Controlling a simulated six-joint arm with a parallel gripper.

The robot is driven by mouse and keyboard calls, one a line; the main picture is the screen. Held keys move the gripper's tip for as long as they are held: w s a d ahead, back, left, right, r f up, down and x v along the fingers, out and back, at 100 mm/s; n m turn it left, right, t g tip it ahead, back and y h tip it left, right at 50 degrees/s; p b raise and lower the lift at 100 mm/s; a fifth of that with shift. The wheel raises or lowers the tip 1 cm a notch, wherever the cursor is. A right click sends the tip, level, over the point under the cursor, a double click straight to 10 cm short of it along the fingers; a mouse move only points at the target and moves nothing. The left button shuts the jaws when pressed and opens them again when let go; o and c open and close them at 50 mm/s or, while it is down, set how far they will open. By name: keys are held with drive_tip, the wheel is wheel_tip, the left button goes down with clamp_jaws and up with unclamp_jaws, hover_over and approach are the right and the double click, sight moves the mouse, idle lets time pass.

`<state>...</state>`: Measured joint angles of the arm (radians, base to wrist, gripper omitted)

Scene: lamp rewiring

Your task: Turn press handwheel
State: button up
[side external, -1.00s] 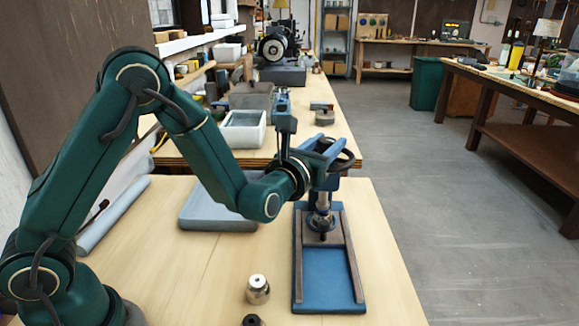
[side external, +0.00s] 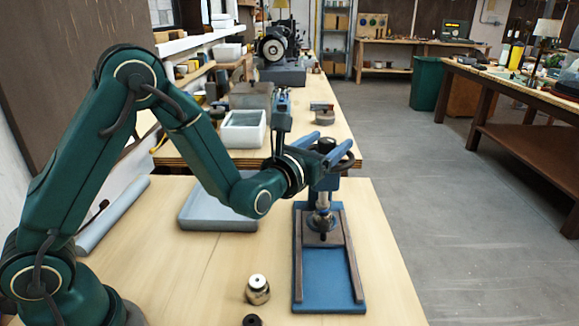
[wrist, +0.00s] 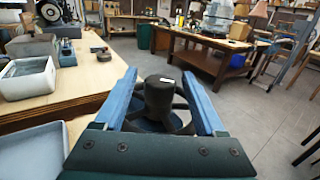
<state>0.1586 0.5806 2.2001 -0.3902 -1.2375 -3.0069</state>
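The blue press (side external: 322,190) stands on the near bench, with its dark ram over a blue base with two brown rails. Its black handwheel (side external: 346,163) is at the top, partly hidden by my gripper. In the wrist view the handwheel (wrist: 159,95) shows its round hub, with a small white mark, and spokes between my fingers. My gripper (side external: 333,142) is at the wheel, its two blue fingers spread. In the wrist view, gaps show between the hub and the fingers of my gripper (wrist: 160,76). Whether a finger touches the rim I cannot tell.
A grey-blue tray (side external: 220,222) lies left of the press. A white bin (side external: 243,140) is on the bench behind.

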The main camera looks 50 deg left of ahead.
drive_tip(key=shift+y, duration=0.3)
drive_tip(key=shift+d+n+g+y, duration=0.1)
drive_tip(key=shift+n+g+y, duration=0.55)
drive_tip(key=shift+n+y, duration=0.6)
drive_tip(key=shift+d+n+g+y, duration=0.1)
drive_tip(key=shift+n+g+y, duration=0.7)
drive_tip(key=shift+y, duration=0.65)
drive_tip(key=shift+a+n+g+y, duration=0.15)
drive_tip(key=shift+n+g+y, duration=2.2)
drive_tip(key=shift+y, duration=0.25)
drive_tip(key=shift+n+g, duration=0.3)
drive_tip(key=shift+g, duration=0.1)
